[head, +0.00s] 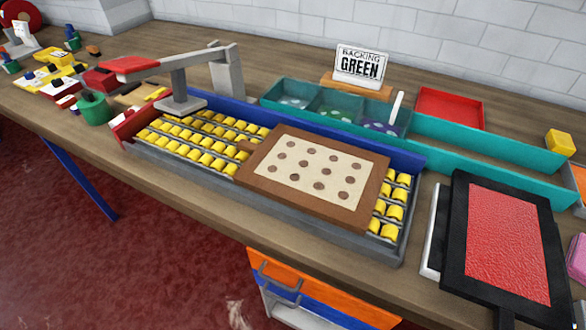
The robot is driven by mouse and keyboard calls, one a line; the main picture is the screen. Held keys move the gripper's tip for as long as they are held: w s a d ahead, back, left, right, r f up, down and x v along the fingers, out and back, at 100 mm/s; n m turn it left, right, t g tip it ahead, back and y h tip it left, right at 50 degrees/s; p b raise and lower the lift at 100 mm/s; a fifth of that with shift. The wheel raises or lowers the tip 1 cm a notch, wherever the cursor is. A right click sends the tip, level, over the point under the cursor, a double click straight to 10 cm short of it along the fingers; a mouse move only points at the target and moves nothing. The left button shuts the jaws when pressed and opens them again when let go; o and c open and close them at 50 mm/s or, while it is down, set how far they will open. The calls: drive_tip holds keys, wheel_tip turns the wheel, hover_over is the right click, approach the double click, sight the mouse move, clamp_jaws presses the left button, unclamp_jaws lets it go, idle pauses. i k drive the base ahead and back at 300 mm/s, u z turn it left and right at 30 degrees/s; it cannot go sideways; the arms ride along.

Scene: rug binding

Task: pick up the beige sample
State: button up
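A beige panel (308,168) with several brown dots lies flat on a brown board (262,186) with a short handle at its left. The board rests on the yellow rollers of a grey conveyor (380,249). A small flat tan piece (143,94) also lies at the left, partly hidden behind a red-handled lever. I cannot tell for certain which of these is the beige sample. My gripper is not in view.
The red-handled lever press (180,75) stands over the conveyor's left end. Behind are teal trays (490,150) and a "BACKING GREEN" sign (361,66). A black board (470,291) with a red panel (504,238) lies right. Small colored items crowd the left; bare wood shows in front.

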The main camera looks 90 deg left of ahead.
sight(338, 183)
drive_tip(key=z, duration=1.3)
drive_tip(key=i, duration=0.75)
drive_tip(key=u, duration=5.1)
drive_tip(key=i, duration=0.55)
drive_tip(key=u, duration=1.7)
